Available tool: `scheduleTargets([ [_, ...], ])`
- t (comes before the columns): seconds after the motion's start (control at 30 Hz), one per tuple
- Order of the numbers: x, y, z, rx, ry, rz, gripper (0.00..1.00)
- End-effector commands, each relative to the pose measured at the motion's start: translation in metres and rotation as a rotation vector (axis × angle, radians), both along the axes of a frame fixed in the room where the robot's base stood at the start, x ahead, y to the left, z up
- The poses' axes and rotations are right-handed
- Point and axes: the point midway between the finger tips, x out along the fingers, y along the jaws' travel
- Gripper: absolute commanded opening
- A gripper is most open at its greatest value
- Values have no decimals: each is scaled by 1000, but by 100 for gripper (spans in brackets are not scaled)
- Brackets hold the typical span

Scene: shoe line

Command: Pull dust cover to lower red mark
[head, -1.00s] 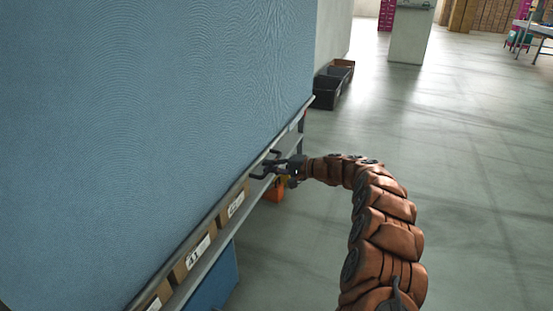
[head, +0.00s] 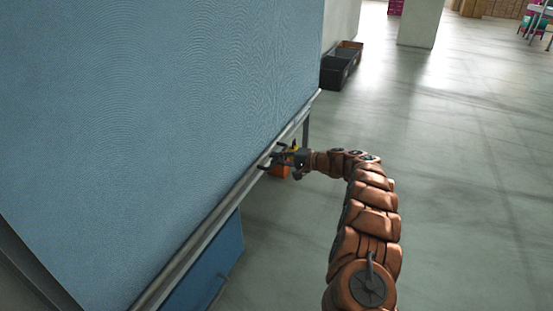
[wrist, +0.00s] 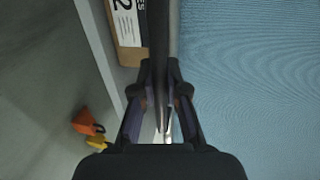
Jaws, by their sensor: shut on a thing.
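The dust cover (head: 170,110) is a large blue textured sheet that fills the left of the head view; it also shows at the right of the wrist view (wrist: 250,80). A grey bar (head: 215,218) runs along its bottom edge. My gripper (head: 274,158) is at this bar, toward its far end. In the wrist view my gripper (wrist: 162,105) has its fingers shut on either side of the dark bar. I cannot make out a red mark in the views now.
A labelled carton (wrist: 127,25) sits on a shelf behind the bar. An orange and yellow object (wrist: 88,123) is below, left of my gripper. Dark bins (head: 341,66) stand on the floor beyond the rack. The floor (head: 460,160) to the right is clear.

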Motion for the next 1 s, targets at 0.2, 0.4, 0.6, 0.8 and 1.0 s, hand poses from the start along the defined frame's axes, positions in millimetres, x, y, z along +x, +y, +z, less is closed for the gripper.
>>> scheduleTargets([
  [0.2, 1, -3, -1, -1, 1, -4, 26],
  [0.4, 0, -1, 0, -1, 1, -1, 39],
  [0.6, 0, -1, 0, 0, 1, -1, 39],
  [0.8, -3, -13, 3, 1, 1, -4, 39],
  [1.0, -14, -44, 11, 5, 2, -5, 39],
])
